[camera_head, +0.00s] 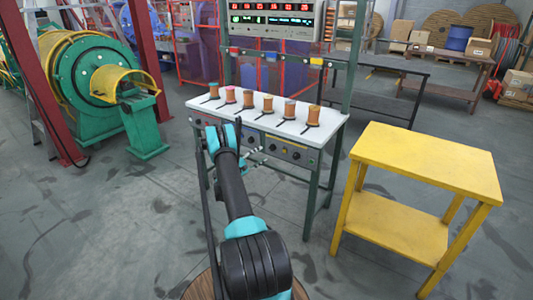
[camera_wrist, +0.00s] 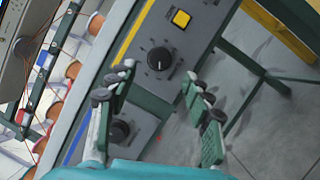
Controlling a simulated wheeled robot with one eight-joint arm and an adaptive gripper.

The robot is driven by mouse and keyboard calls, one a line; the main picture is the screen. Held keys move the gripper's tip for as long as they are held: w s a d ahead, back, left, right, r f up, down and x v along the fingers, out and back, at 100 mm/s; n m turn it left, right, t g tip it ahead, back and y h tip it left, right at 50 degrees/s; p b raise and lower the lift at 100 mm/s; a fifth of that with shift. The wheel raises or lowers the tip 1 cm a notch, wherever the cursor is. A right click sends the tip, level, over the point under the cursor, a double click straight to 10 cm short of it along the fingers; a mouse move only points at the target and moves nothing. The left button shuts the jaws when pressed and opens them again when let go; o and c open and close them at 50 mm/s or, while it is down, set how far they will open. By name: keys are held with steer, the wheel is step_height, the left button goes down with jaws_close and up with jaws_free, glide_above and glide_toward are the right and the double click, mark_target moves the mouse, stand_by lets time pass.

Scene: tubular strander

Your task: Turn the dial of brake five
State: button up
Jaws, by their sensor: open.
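A round black dial (camera_wrist: 160,58) with a white pointer mark sits on a grey panel in the wrist view. A second black dial (camera_wrist: 119,130) is lower, partly behind the left finger. My gripper (camera_wrist: 162,80) is open and empty; its two fingers point at the panel with the upper dial seen between and beyond them, apparently not touching it. In the head view, my gripper (camera_head: 252,153) is in front of the dial panels (camera_head: 285,150) under the white table, and my arm hides part of them. I cannot read any brake number.
Copper spools (camera_head: 267,103) stand in a row on the white table (camera_head: 330,128). A yellow table (camera_head: 430,155) stands to the right. Green machinery (camera_head: 100,75) is at the left. Open floor surrounds them.

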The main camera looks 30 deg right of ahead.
steer(key=a, duration=0.3)
steer(key=a+f, duration=0.1)
steer(key=a, duration=0.1)
steer(key=shift+s+a, duration=0.15)
steer(key=shift+a, duration=0.2)
steer(key=s+a+r+m+t+y, duration=0.1)
steer(key=a+r+y, duration=0.4)
steer(key=r, duration=0.6)
steer(key=s+a+r+m+t+y, duration=0.1)
steer(key=s+a+r+y, duration=0.4)
steer(key=s+a+r, duration=0.3)
steer(key=s+a+f+m+y, duration=0.1)
steer(key=s+a+y, duration=0.4)
steer(key=s+a, duration=0.7)
steer(key=s+a+f+m+t+y, duration=0.1)
steer(key=s+a+y, duration=0.4)
steer(key=s+a, duration=0.8)
steer(key=s, duration=0.6)
steer(key=shift+s+a+f+t, duration=0.15)
steer(key=shift+a+f+t, duration=0.05)
steer(key=shift+a+t, duration=0.1)
steer(key=shift+d, duration=0.1)
